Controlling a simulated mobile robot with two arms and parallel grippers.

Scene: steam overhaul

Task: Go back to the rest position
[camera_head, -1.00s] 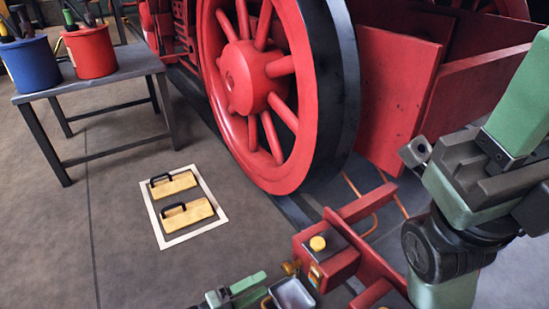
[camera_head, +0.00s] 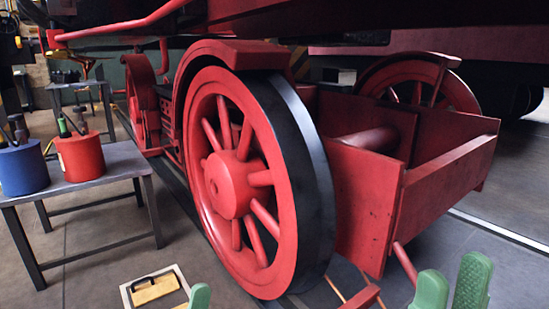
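My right gripper (camera_head: 452,282) shows at the bottom right of the head view. Its two green fingers point up and stand apart, with bare floor seen between them and nothing held. Only one green fingertip of my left gripper (camera_head: 200,296) shows at the bottom edge, left of the middle. Its other finger is out of view, so its opening cannot be told. Both grippers are low in front of the red locomotive wheel (camera_head: 230,184).
A grey table (camera_head: 100,172) at the left holds a blue bucket (camera_head: 22,170) and a red bucket (camera_head: 80,157) with tools. The red frame (camera_head: 365,205) stands beside the wheel.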

